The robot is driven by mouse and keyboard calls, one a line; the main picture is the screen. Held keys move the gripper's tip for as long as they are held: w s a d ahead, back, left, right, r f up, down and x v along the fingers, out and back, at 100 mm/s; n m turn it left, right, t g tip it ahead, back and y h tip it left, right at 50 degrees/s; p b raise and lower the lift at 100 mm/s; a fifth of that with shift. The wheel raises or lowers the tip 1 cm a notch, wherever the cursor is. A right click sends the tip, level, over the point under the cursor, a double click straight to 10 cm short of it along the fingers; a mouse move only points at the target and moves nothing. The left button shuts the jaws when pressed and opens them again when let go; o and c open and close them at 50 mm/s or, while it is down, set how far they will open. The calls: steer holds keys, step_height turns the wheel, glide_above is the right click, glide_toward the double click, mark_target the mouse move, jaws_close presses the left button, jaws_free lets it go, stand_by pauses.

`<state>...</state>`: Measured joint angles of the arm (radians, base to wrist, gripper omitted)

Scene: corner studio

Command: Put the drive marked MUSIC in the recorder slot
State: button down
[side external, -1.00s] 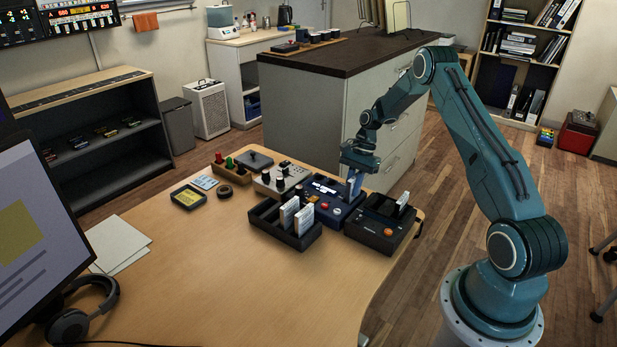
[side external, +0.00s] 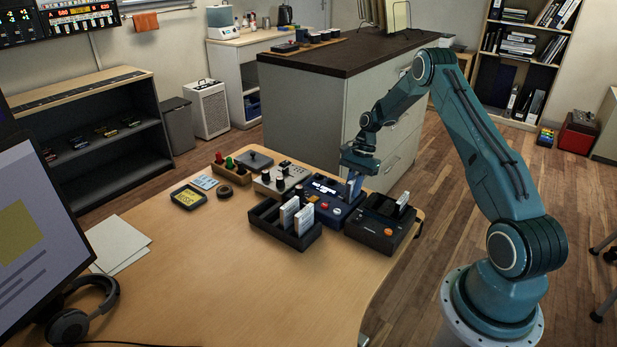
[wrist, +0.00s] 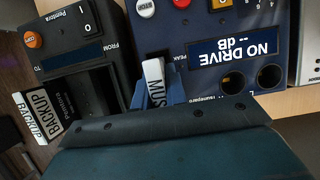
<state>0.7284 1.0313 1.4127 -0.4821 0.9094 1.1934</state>
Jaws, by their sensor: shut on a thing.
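The MUSIC drive (wrist: 154,72) is a white stick; only "MUS" of its label shows in the wrist view. My gripper (wrist: 155,92) is shut on it with blue fingers on either side. In the side view my gripper (side external: 354,187) points down at the right end of the dark blue recorder (side external: 323,205). The recorder also fills the upper middle of the wrist view (wrist: 205,22), and its display (wrist: 236,48) reads "NO DRIVE -- dB". The drive's lower end and the slot are hidden, so I cannot tell how far in it is.
A black device (side external: 372,231) with an orange button stands close on the right, with a BACKUP drive (wrist: 45,117) upright in it. A black rack (side external: 270,228) with white drives stands in front of the recorder.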

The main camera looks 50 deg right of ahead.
steer(key=shift+f, duration=0.3)
steer(key=c, duration=1.7)
jaws_free()
steer(key=shift+d+r, duration=0.1)
steer(key=shift+r, duration=0.05)
steer(key=v, duration=1)
steer(key=shift+d+r, duration=0.2)
steer(key=shift+r, duration=0.1)
